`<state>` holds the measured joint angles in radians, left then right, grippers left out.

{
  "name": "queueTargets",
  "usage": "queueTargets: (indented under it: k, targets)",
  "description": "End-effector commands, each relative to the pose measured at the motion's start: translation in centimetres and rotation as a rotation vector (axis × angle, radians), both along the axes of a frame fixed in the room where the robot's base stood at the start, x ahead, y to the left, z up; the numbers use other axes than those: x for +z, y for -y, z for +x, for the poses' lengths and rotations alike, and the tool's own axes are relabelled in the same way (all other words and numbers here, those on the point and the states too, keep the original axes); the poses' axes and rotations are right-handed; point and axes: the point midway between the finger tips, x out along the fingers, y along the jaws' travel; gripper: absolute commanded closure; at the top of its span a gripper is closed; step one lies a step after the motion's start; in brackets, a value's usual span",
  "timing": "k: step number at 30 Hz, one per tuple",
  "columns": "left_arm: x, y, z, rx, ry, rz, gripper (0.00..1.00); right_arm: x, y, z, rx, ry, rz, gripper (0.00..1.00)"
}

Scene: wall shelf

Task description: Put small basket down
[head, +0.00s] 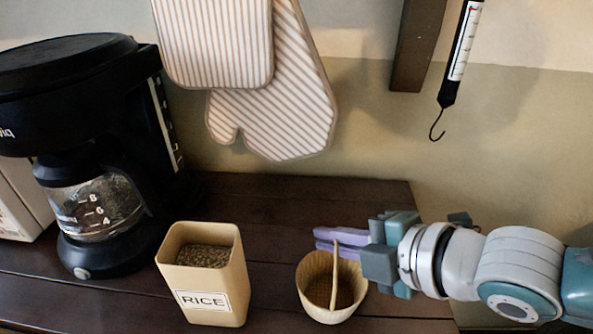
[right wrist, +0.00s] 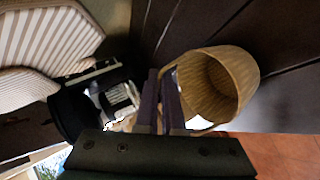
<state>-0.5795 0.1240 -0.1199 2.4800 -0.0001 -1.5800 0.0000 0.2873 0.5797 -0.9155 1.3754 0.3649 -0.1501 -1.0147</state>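The small basket (head: 318,290) is pale yellow, round and woven, with a thin upright handle. It is upright at the right end of the dark wooden shelf, and I cannot tell whether its bottom touches the surface. It also shows on the right in the right wrist view (right wrist: 240,75), its open mouth facing the camera. My right gripper (head: 328,240) reaches in from the right, its purple fingers close together at the top of the handle. In the right wrist view the fingers (right wrist: 162,98) appear shut on the handle, beside the basket's rim. My left gripper is not in view.
A tan rice canister (head: 240,285) stands left of the basket, with a gap between them. A black coffee maker (head: 100,150) stands farther left. Striped oven mitts (head: 280,110) and a hanging scale (head: 460,60) hang on the wall. The dark shelf (head: 300,195) is bare behind the basket.

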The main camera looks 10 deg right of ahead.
Motion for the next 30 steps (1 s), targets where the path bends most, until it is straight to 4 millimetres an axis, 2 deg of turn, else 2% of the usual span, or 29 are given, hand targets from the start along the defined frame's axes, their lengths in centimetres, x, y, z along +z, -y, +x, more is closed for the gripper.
queueTargets:
  k: [4,6,13,22,26,30]
  targets:
    - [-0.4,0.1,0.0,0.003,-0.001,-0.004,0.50,-0.4,0.0,0.0,0.000,0.000,0.000,1.00]
    - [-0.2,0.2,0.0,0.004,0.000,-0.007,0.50,-0.3,0.0,0.0,-0.001,-0.001,-0.001,0.89]
    - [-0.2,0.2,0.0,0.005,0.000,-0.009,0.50,-0.3,0.0,0.0,-0.001,-0.001,-0.001,0.65]
    - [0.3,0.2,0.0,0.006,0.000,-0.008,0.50,0.3,0.0,0.0,-0.001,-0.001,-0.001,0.65]
    - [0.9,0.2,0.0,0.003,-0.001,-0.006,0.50,1.1,0.9,-1.4,-0.002,-0.005,-0.002,0.65]
    - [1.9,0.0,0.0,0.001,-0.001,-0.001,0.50,2.8,2.5,-3.7,-0.001,-0.006,-0.003,0.65]
